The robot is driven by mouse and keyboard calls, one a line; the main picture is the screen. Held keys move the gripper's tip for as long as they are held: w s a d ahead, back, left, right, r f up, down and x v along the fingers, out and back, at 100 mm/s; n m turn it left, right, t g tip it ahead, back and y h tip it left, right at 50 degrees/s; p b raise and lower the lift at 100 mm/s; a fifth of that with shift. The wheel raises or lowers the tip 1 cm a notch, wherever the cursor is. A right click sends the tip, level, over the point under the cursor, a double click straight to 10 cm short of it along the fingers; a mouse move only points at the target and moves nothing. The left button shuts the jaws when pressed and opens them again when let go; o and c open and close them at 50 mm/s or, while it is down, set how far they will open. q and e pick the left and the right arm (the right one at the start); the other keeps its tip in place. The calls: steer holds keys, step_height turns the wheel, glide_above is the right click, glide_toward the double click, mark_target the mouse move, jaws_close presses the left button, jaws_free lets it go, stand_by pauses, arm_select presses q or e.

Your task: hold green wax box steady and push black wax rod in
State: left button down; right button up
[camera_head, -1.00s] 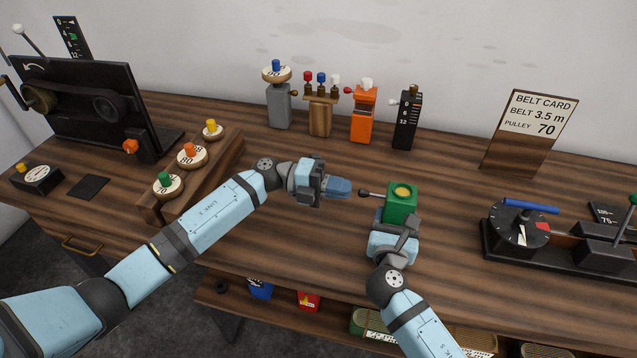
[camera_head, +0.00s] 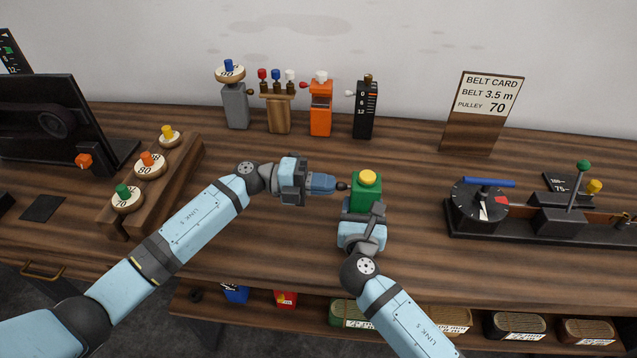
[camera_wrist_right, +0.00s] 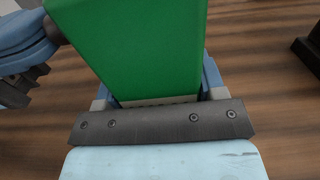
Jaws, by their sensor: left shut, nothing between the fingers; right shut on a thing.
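The green wax box (camera_head: 366,194) stands upright over the table in the head view, with a round yellow piece (camera_head: 368,177) standing up from its top. My right gripper (camera_head: 364,212) is shut on the box from the near side. The green box (camera_wrist_right: 135,45) fills the middle of the right wrist view between its fingers. The black wax rod (camera_head: 342,187) sticks out of the box's left side; only its dark knob end shows, close to the wall. My left gripper (camera_head: 333,185) is shut and empty, pointing right, its tips at the knob and seemingly touching it.
Behind stand a grey post (camera_head: 235,106), a wooden stand (camera_head: 278,112), an orange box (camera_head: 321,110) and a black box (camera_head: 366,112). A wooden rack with knobbed discs (camera_head: 150,165) is left; a black dial device (camera_head: 480,207) is right. The table between is clear.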

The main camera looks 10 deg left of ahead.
arm_select(q)
steer(key=shift+s+d, duration=0.1)
steer(key=shift+d, duration=0.05)
arm_select(e)
steer(key=shift+s+a+f, duration=0.1)
steer(key=shift+a, duration=0.2)
steer(key=shift+d, duration=0.15)
steer(key=o, duration=1.3)
steer(key=shift+c, duration=0.2)
arm_select(q)
steer(key=a, duration=1.4)
steer(key=shift+a, duration=0.15)
